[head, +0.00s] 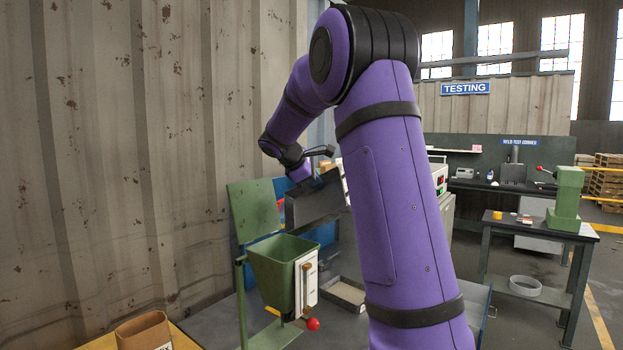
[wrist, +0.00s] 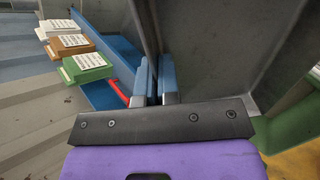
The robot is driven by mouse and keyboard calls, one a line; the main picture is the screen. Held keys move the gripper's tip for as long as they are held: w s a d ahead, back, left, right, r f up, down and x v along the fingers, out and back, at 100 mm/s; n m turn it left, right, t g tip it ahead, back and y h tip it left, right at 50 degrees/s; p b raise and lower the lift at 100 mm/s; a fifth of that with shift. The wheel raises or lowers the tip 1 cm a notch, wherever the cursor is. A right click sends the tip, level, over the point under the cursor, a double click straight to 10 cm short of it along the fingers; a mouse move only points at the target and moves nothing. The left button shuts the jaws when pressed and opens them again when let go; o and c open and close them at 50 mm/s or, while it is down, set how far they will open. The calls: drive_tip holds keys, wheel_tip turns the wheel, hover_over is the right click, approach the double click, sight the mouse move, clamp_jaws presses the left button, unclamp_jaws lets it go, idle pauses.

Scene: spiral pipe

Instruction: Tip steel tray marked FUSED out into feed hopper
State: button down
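A dark grey steel tray (head: 318,203) hangs steeply tilted above the green feed hopper (head: 283,258), a little to the right of its middle. My gripper (head: 300,178) is above the tray, partly hidden by the tray and my arm. In the wrist view my gripper's blue fingers (wrist: 155,78) stand close together with the wall of the tray (wrist: 215,45) between them. No FUSED mark shows on the tray, and its contents cannot be made out. The inside of the hopper is mostly hidden. A green surface (wrist: 285,125) shows below the tray in the wrist view.
A red-knobbed lever (head: 313,324) is on the hopper's front. A low open tray (head: 345,293) lies on the bench to the right. A cardboard box (head: 143,331) stands front left. Several labelled blocks (wrist: 88,66) show in the wrist view. A corrugated wall (head: 120,150) is close on the left.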

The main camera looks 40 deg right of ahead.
sight(324, 191)
drive_tip(key=shift+w+d+f+y, duration=0.1)
drive_tip(key=shift+d+f+y, duration=1.8)
drive_tip(key=shift+d+y, duration=0.25)
drive_tip(key=shift+d+f+y, duration=0.15)
drive_tip(key=shift+y, duration=0.1)
drive_tip(key=d+f+y, duration=0.1)
drive_tip(key=y, duration=0.1)
drive_tip(key=d+f+y, duration=0.1)
drive_tip(key=y, duration=0.1)
drive_tip(key=d+f+y, duration=0.1)
drive_tip(key=shift+w+f+y, duration=0.1)
drive_tip(key=shift+f+y, duration=0.1)
drive_tip(key=shift+y, duration=0.2)
drive_tip(key=shift+d, duration=0.1)
